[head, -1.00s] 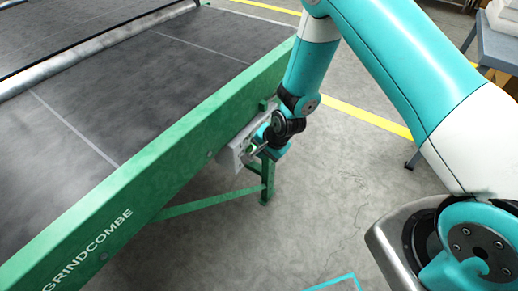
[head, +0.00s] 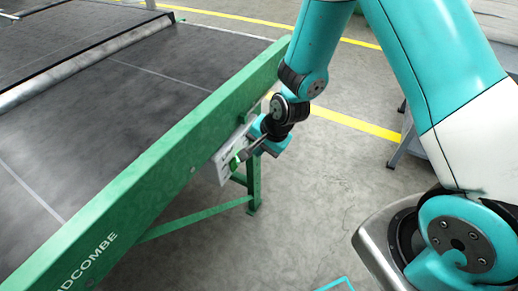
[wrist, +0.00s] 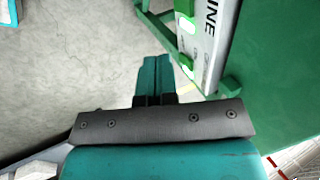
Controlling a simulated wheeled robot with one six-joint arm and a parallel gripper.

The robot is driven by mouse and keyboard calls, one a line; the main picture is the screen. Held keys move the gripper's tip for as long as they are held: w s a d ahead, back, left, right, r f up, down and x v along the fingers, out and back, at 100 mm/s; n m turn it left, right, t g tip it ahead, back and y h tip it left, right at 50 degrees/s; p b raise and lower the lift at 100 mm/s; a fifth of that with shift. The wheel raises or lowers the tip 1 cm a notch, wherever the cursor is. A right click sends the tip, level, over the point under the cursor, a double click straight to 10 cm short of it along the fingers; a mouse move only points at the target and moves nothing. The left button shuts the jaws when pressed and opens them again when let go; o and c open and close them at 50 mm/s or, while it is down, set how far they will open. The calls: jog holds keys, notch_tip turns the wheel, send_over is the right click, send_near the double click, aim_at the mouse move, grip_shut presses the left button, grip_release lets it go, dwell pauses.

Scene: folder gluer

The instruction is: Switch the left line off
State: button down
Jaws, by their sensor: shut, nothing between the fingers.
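A pale grey control box (head: 224,166) is fixed to the outer side of the green conveyor frame, near its end. In the wrist view the box (wrist: 213,45) shows edge-on, with the letters "INE" and bright green parts on its face. The rest of its label and any switch position cannot be read. My gripper (head: 243,156) is at the box's face in the head view and partly covers it. In the wrist view my gripper (wrist: 156,62) is shut and empty, its fingertips just left of the box; whether they touch it cannot be told.
The dark conveyor belt (head: 135,75) with its green side rail (head: 150,180) fills the left. A green leg and brace (head: 195,217) stand below the box. Open concrete floor (head: 300,225) lies to the right, with a yellow line (head: 355,125) and a grey table further back.

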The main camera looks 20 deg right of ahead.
jog(key=s+a+r+n+g+y, duration=0.1)
jog(key=s+a+r+n, duration=0.15)
jog(key=r, duration=0.45)
jog(key=s+a+r+n, duration=0.1)
jog(key=s+r+n, duration=0.3)
jog(key=r, duration=0.4)
jog(key=s+r+n+g, duration=0.2)
jog(key=s+r+n, duration=0.9)
jog(key=s, duration=0.4)
jog(key=shift+s+a+g, duration=0.15)
jog(key=shift+s+g, duration=0.05)
jog(key=shift+g, duration=0.1)
